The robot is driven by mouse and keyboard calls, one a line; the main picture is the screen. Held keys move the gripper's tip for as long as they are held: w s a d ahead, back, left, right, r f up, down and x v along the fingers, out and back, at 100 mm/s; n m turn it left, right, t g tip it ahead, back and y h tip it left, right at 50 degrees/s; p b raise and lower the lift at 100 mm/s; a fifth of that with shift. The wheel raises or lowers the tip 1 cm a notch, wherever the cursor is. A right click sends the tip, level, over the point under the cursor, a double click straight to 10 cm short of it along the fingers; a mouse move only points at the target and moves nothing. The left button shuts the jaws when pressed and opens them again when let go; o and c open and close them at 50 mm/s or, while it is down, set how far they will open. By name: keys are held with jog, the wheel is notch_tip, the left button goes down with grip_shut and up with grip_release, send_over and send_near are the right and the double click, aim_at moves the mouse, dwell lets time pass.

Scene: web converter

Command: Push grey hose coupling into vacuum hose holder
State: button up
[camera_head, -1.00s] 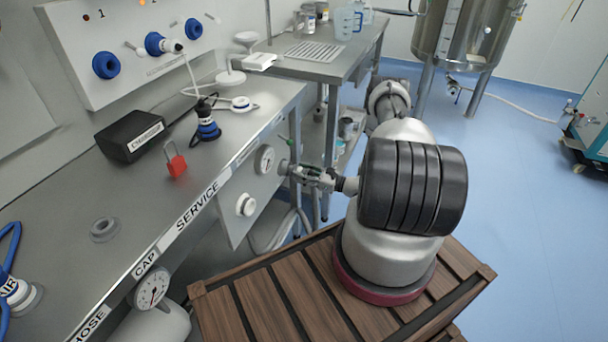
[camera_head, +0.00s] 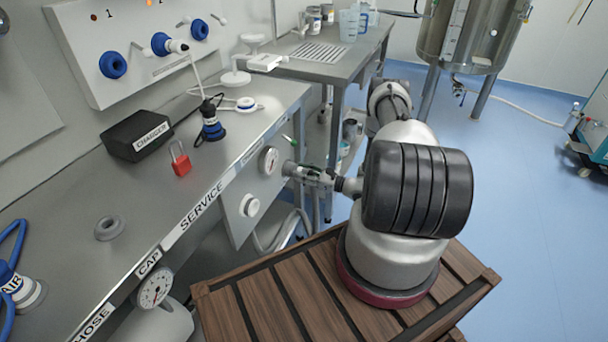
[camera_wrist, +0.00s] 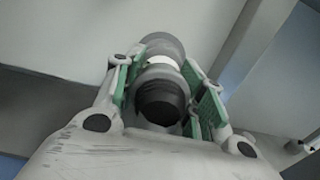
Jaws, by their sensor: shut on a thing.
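My gripper (camera_head: 309,173) reaches left to the front panel of the steel bench. In the wrist view its green-padded fingers (camera_wrist: 166,97) are shut on the hose coupling (camera_wrist: 160,101), whose near end is dark, with a white band beyond it. A round grey piece (camera_wrist: 164,44) lies straight ahead, in line with the coupling. It looks like the holder on the panel, and it also shows in the head view (camera_head: 288,168) just left of the fingertips. I cannot tell how deep the coupling sits in it.
On the bench stand a black charger box (camera_head: 137,135), red padlock (camera_head: 181,163), blue-black fitting (camera_head: 211,124) and grey ring (camera_head: 109,228). A wooden crate (camera_head: 270,305) is below.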

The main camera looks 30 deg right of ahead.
jog(key=shift+w+a, duration=0.1)
jog(key=o, duration=1.4)
jog(key=v, duration=1.2)
